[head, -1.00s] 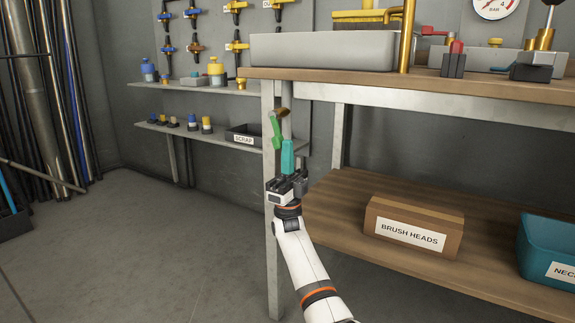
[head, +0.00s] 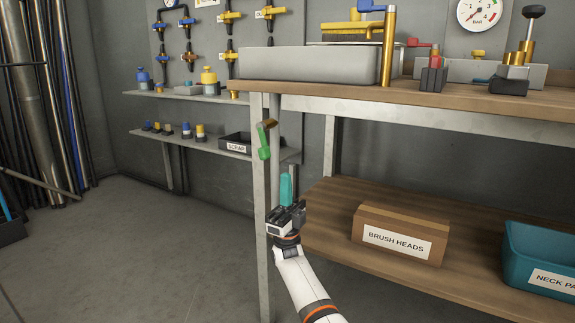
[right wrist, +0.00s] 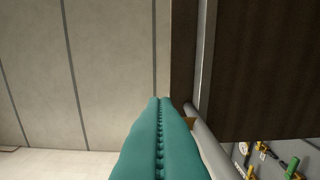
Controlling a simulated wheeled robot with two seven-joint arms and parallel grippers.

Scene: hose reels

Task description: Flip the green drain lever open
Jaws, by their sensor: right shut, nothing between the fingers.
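The green drain lever (head: 263,143) hangs down, nearly upright, beside a brass fitting (head: 268,124) near the table's front left leg, under the tabletop. My right gripper (head: 286,178) is below and to the right of the lever in the head view, its teal fingers pointing up. The fingers are shut with nothing between them, and a gap shows between them and the lever. In the right wrist view the shut teal fingers (right wrist: 158,130) fill the lower middle. My left gripper is out of view.
The workbench (head: 420,95) has a grey basin (head: 308,65) on top and a metal leg (head: 262,220) close to my right arm. Its lower shelf holds a BRUSH HEADS box (head: 400,236) and a teal bin (head: 545,250).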

